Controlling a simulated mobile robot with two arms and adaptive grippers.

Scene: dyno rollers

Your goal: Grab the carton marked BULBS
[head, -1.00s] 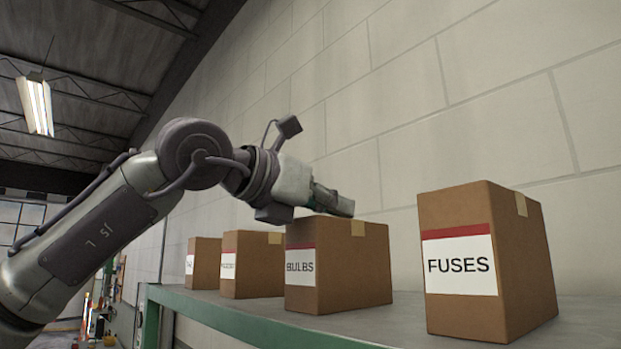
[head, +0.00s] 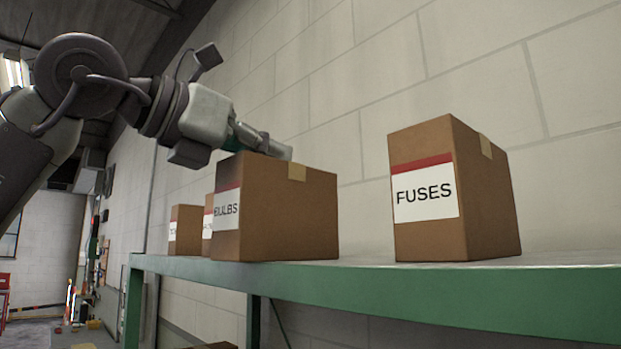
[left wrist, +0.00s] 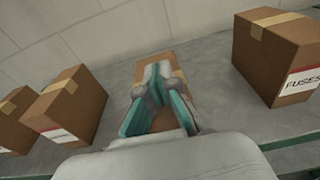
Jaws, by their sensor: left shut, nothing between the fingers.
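The BULBS carton (head: 285,215) is a brown box with tape on top and a white label with a red band. It stands upright on the green-edged shelf, left of the FUSES carton. My left gripper (head: 275,149) is shut and empty at the top of the BULBS carton, its fingers partly hidden by the carton's top edge. In the left wrist view my left gripper (left wrist: 158,70) covers much of a carton (left wrist: 177,112) below it, which fits BULBS. I cannot tell whether the fingers touch it. My right gripper is out of view.
The FUSES carton (head: 455,195) stands to the right, with a gap between. Two more cartons stand to the left, the near one (head: 207,223) mostly hidden, the far one (head: 187,228) partly legible. The block wall rises behind the shelf (head: 400,290).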

